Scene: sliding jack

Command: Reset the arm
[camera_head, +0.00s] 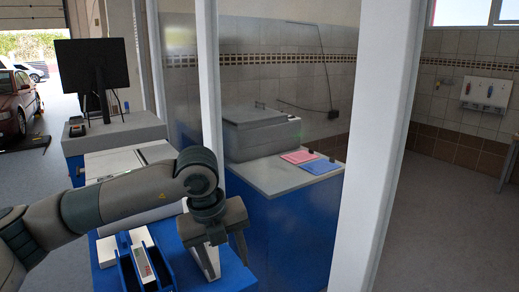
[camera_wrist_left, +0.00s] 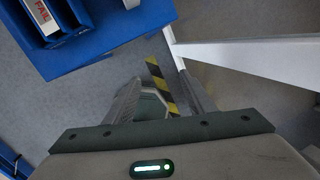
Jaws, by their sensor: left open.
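My left arm reaches in from the left in the head view, bent at the wrist. My left gripper (camera_head: 228,266) points downward over the right part of the blue bench with the bins, close to the white post. It is open, with its fingers spread apart. In the left wrist view the two fingers of my left gripper (camera_wrist_left: 160,95) stand apart, with the grey floor and yellow-black striped tape (camera_wrist_left: 162,86) beyond them. No held object shows between them. My right gripper is in neither view.
Blue bins (camera_head: 145,262) stand beside my gripper; one carries a FAIL label (camera_wrist_left: 42,12) in the wrist view. White posts (camera_head: 374,150) rise to the right. Behind the panel, a blue-sided bench (camera_head: 285,225) holds a grey machine (camera_head: 262,132). A monitor (camera_head: 92,66) stands farther back.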

